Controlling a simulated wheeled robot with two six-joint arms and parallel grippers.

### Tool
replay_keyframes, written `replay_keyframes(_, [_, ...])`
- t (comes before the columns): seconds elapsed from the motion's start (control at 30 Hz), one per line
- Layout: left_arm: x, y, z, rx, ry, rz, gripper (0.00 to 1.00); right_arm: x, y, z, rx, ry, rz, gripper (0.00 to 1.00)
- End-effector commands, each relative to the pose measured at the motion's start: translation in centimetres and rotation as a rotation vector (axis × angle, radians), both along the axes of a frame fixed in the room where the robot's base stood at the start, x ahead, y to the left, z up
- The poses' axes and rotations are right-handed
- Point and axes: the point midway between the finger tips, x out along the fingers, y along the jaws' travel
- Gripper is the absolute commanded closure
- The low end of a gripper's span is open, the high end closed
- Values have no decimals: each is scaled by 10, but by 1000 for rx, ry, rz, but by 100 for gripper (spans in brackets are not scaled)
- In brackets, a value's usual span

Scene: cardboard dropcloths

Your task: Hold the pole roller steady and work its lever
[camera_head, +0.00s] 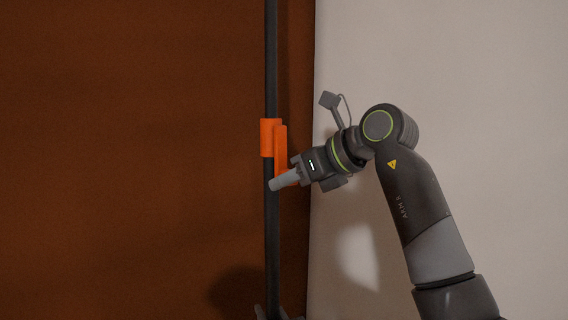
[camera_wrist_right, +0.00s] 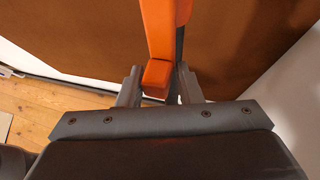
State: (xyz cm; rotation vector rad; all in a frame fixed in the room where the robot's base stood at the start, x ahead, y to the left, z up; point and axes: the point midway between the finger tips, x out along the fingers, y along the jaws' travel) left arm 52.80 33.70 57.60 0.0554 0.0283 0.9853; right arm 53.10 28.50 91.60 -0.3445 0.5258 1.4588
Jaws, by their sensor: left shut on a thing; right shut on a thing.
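The pole roller's dark pole (camera_head: 271,60) stands upright and runs from the top of the head view to its bottom edge. An orange collar (camera_head: 267,138) sits around it, and an orange lever (camera_head: 281,148) hangs down close beside the pole. My right gripper (camera_head: 284,181) is shut on the lever's lower part. In the right wrist view the lever (camera_wrist_right: 158,35) comes down between the fingers of my right gripper (camera_wrist_right: 157,88). My left gripper (camera_head: 272,314) shows only as fingertips at the bottom edge, shut on the pole. The roller head is out of view.
A brown sheet (camera_head: 130,150) fills the left behind the pole, and a pale wall (camera_head: 480,80) fills the right. The right wrist view shows wooden floor (camera_wrist_right: 50,105) at the left. The space left of the pole is clear.

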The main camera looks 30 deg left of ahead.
Motion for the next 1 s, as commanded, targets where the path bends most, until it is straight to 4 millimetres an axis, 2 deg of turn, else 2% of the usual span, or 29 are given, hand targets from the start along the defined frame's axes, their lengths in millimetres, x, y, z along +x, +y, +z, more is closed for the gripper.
replay_keyframes(1.0, [2, -2, -4, 0, 11, -9, 100, -8, -3, 14, 9, -7, 15, 84])
